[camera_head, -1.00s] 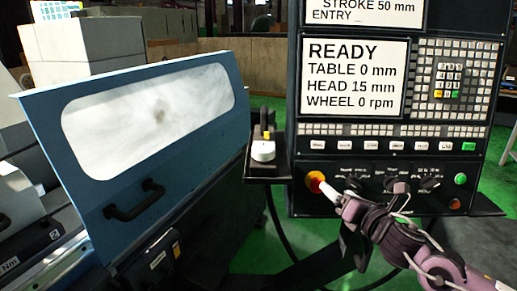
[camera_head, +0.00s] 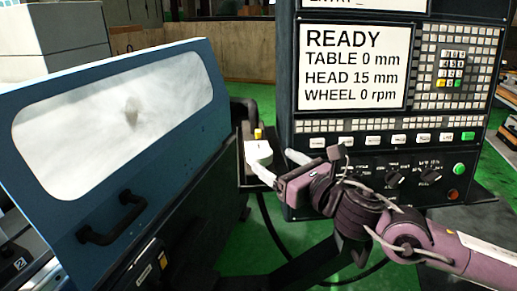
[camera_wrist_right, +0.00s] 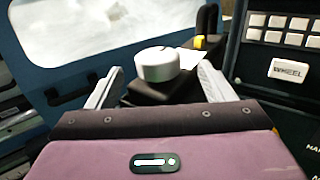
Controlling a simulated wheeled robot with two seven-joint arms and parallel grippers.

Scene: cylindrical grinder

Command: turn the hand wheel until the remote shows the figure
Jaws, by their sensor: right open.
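The white round hand wheel (camera_head: 258,152) sits on a dark remote on a small shelf at the left of the control cabinet. In the right wrist view the wheel (camera_wrist_right: 157,64) shows from above, between my two fingers in the picture. My right gripper (camera_head: 280,164) is open and empty, just right of and in front of the wheel, with its fingers spread. I cannot tell whether either finger touches it. A yellow part (camera_wrist_right: 198,42) stands behind the wheel. Any figure on the remote is not readable. My left gripper is not in view.
The control cabinet screen (camera_head: 353,67) reads READY, TABLE 0 mm, HEAD 15 mm, WHEEL 0 rpm. Its buttons and knobs (camera_head: 430,172) are close behind my right arm. The blue machine door (camera_head: 190,65) with window and black handle (camera_head: 112,218) is at the left. Green floor lies between.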

